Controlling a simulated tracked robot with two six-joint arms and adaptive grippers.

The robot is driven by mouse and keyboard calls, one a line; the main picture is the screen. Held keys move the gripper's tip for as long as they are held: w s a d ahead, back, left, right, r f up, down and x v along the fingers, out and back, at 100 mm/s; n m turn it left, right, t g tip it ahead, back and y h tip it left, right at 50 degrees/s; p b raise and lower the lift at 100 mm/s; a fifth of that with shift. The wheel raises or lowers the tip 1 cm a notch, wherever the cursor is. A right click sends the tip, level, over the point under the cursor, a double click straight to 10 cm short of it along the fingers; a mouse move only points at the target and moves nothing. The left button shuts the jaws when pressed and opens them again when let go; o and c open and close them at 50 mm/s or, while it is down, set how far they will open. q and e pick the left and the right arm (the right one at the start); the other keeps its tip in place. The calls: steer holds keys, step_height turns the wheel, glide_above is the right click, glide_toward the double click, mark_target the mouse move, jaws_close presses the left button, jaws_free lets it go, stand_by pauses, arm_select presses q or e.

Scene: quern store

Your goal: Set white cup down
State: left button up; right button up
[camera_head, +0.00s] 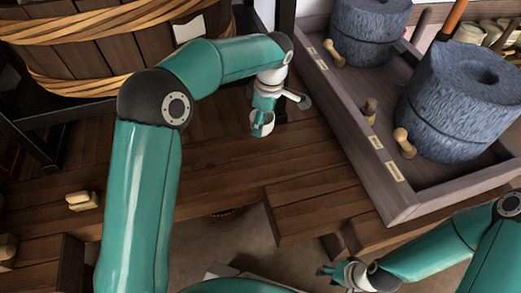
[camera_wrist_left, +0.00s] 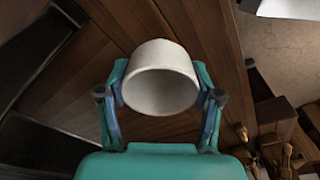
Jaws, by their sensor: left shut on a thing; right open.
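The white cup (camera_head: 262,122) is at my left gripper (camera_head: 264,118) over the wooden bench (camera_head: 225,160), near its back edge. In the left wrist view the cup (camera_wrist_left: 160,78) sits between the two fingers of my left gripper (camera_wrist_left: 160,90), which are shut on its sides. Its open mouth faces the wrist camera and its inside looks empty. I cannot tell whether its base touches the wood. My right gripper (camera_head: 335,272) is open and empty at the bottom, below the front edge of the bench in the picture.
A wooden tray (camera_head: 400,205) with grey stone querns (camera_head: 462,105) stands to the right. A large rope-bound wooden tub (camera_head: 105,55) is at the back left. The planks around the cup are clear.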

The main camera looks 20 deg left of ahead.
arm_select(q)
step_height(320, 180, down, 11)
steer(key=b, duration=0.3)
steer(key=shift+f, duration=0.1)
steer(key=shift+f+b, duration=0.1)
steer(key=shift+b, duration=0.25)
steer(key=o, duration=1.2)
steer(key=r+p, duration=0.1)
steer(key=r, duration=0.3)
steer(key=d+r+p, duration=0.1)
steer(key=r+p, duration=0.1)
steer(key=r, duration=0.2)
steer(key=r+p, duration=0.1)
steer(key=r, duration=0.3)
steer(key=shift+d+r+p, duration=0.15)
steer(key=shift+d+p, duration=0.05)
steer(key=shift+p, duration=0.15)
